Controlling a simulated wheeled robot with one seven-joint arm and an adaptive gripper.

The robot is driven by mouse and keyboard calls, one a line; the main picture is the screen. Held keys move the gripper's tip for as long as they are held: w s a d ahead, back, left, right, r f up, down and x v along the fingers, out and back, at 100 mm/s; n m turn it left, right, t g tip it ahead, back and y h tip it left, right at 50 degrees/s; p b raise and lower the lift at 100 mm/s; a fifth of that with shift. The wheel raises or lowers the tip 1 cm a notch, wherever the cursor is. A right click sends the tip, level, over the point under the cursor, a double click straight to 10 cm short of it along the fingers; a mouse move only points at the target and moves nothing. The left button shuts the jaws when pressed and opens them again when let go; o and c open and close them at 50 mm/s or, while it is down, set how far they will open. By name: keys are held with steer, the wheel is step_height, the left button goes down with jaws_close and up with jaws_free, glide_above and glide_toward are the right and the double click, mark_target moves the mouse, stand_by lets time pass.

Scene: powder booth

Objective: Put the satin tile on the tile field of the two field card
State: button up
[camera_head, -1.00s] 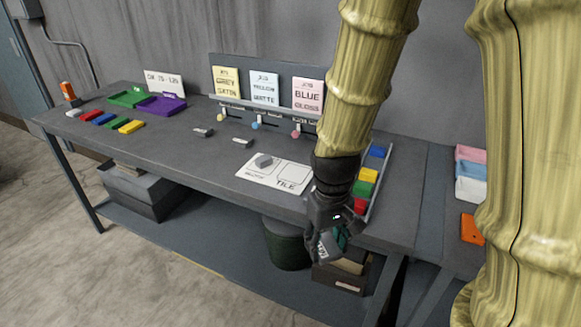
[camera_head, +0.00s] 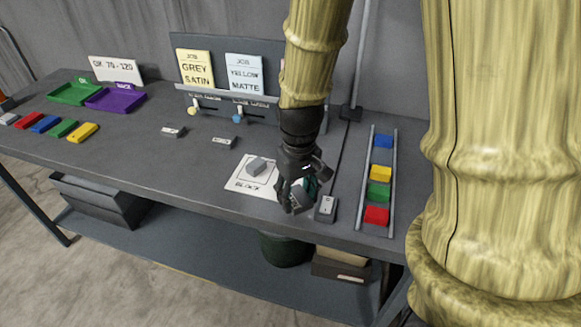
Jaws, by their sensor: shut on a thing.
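The two field card (camera_head: 236,184) lies on the bench, white, with a grey block on its BLOCK field. Its tile field is hidden behind my gripper. My gripper (camera_head: 297,200) points down over the right part of the card, shut on a grey tile (camera_head: 299,205) that is mostly hidden by the fingers. I cannot read its label or tell whether it touches the card. Another small grey piece with a white label (camera_head: 326,208) rests on the bench just right of my gripper.
Two small grey labelled pieces (camera_head: 173,131) (camera_head: 223,142) lie behind the card. A rail rack (camera_head: 391,190) with coloured blocks stands to the right. Green (camera_head: 75,93) and purple (camera_head: 115,98) trays and several coloured bars lie at left. Job cards (camera_head: 196,70) stand at the back.

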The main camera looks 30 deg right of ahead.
steer(key=w+d+p, duration=0.1)
steer(key=w+d, duration=0.1)
steer(key=w, duration=0.1)
steer(key=w+d+f, duration=0.1)
steer(key=w+d, duration=0.1)
steer(key=w, duration=0.2)
steer(key=w+d+p, duration=0.1)
steer(key=w+d, duration=0.2)
steer(key=w, duration=0.1)
steer(key=shift+w+d+f+p, duration=0.1)
steer(key=shift+w+f+p, duration=0.15)
steer(key=shift+f+p, duration=0.1)
steer(key=shift+s+f, duration=0.25)
steer(key=shift+f, duration=0.25)
steer(key=shift+w+f+p, duration=0.2)
steer(key=shift+f+p, duration=0.3)
steer(key=shift+f, duration=0.75)
steer(key=shift+s+r, duration=0.1)
steer(key=o, duration=1)
steer(key=shift+f, duration=0.2)
steer(key=shift+c, duration=0.2)
steer(key=shift+o, duration=0.4)
steer(key=shift+r, duration=0.1)
